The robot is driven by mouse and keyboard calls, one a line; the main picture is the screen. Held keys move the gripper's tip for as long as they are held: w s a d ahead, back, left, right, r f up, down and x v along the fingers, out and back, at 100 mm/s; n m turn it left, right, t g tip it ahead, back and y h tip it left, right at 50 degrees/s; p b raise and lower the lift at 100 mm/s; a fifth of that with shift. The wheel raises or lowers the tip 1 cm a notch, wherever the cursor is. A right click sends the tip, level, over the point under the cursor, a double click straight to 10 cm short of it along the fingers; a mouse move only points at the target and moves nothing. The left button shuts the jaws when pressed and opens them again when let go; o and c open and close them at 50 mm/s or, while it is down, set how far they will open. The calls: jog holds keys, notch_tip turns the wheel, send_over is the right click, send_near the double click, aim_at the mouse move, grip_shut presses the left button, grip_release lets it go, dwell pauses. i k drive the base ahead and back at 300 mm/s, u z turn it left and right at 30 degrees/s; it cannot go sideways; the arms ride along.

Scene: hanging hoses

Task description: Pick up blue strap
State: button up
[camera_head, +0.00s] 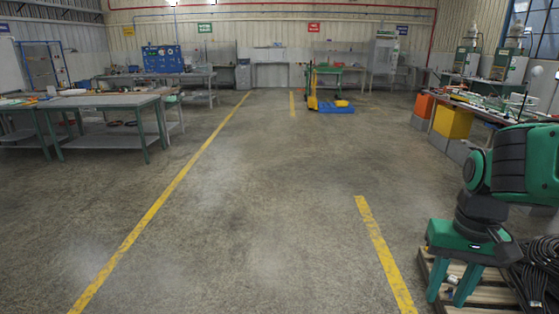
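I do not see a blue strap anywhere in the head view. No hanging hoses show either. My gripper cannot be made out in this view.
A green and black machine arm (482,215) stands at the right on a wooden pallet (490,297), beside coiled black cables (540,275). Workbenches (105,102) line the left. A yellow bin (452,122) and a blue-based cart (336,107) stand farther back. The middle floor (265,200) is clear.

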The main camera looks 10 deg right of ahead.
aim_at(450, 291)
jog(key=i, duration=2.5)
jog(key=z, duration=2.45)
jog(key=i, duration=1)
jog(key=u, duration=0.1)
